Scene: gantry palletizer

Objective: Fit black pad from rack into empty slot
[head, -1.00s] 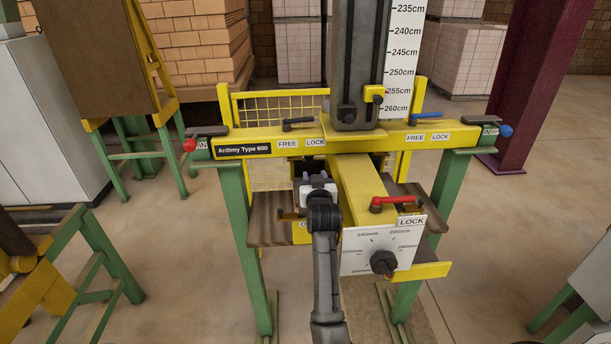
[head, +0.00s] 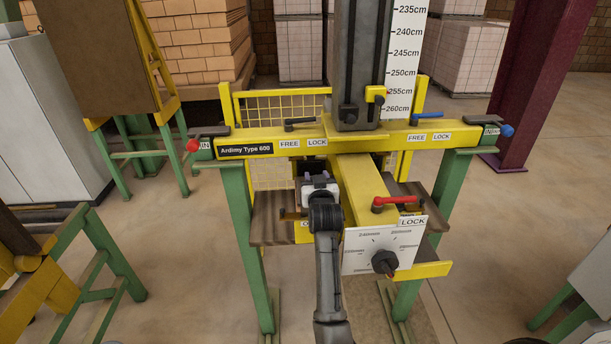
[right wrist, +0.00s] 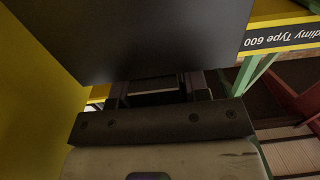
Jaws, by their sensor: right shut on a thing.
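My right gripper (head: 318,181) is in the middle of the head view, at the yellow machine, left of its central arm. In the right wrist view its two fingers (right wrist: 158,92) are shut on the black pad (right wrist: 150,38), a flat dark slab that fills the upper middle of that view. In the head view only a small dark patch shows beyond the fingers, and I cannot tell how much of it is the pad. The empty slot is hidden or cannot be made out, and I cannot tell which part is the rack. My left gripper is out of view.
The machine's yellow crossbeam (head: 250,145) stands behind the gripper on green legs (head: 242,240). Floor to the left is partly clear.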

